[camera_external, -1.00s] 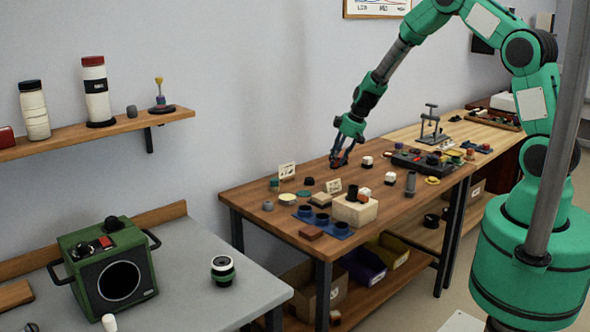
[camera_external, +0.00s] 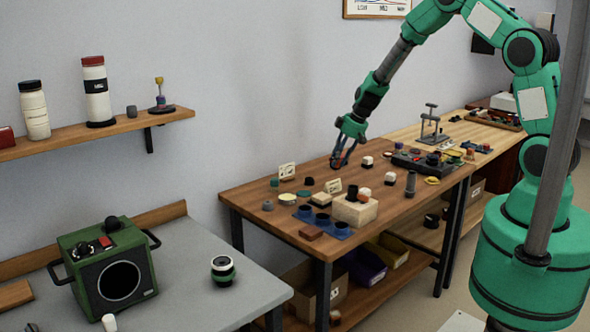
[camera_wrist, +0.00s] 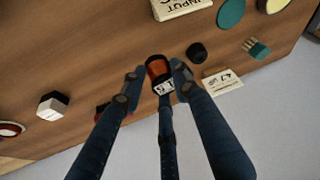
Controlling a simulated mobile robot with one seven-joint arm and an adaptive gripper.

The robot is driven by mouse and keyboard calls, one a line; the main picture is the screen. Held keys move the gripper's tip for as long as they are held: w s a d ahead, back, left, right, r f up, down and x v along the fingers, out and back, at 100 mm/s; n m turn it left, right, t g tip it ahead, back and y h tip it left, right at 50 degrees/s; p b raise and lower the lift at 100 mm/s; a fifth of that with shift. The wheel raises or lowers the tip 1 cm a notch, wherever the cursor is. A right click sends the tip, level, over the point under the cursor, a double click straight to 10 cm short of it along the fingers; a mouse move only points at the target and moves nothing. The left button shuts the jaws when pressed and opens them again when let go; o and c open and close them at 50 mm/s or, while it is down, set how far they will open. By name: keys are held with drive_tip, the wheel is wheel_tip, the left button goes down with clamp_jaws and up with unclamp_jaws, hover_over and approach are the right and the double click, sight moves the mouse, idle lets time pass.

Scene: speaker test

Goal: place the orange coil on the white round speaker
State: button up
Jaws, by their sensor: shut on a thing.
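My gripper (camera_external: 339,164) is low over the far side of the middle wooden table, its fingers at or just above the top. In the wrist view my gripper (camera_wrist: 158,76) is shut on the orange coil (camera_wrist: 157,66), a small orange-red cylinder with a dark rim and a white label. The fingers hide part of it.
A black knob (camera_wrist: 197,52), a green pinned part (camera_wrist: 256,48), a teal disc (camera_wrist: 231,13) and two standing cards (camera_external: 333,187) (camera_external: 287,170) are close by. A white-topped cube (camera_external: 367,161) stands to the right. A pale block (camera_external: 354,213) and blue tray (camera_external: 334,231) are nearer the front.

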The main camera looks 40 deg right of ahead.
drive_tip(key=s+a+r+n+y+p, duration=0.15)
drive_tip(key=s+a, duration=0.35)
drive_tip(key=a, duration=1.2)
drive_tip(key=s+a+r+n+b, duration=0.1)
drive_tip(key=s+a+n, duration=0.25)
drive_tip(key=a, duration=1.25)
drive_tip(key=s+a+r+n+g+y+p, duration=0.1)
drive_tip(key=s+a+n+g, duration=0.1)
drive_tip(key=s+a, duration=1.9)
drive_tip(key=shift+s+a+r+n, duration=0.2)
drive_tip(key=shift+a+n, duration=0.4)
drive_tip(key=shift+a, duration=0.65)
drive_tip(key=shift+w, duration=0.1)
drive_tip(key=w+a, duration=0.3)
drive_tip(key=w+a+f, duration=0.1)
drive_tip(key=w+a, duration=0.7)
drive_tip(key=shift+w+a+f, duration=0.15)
drive_tip(key=shift+f, duration=0.1)
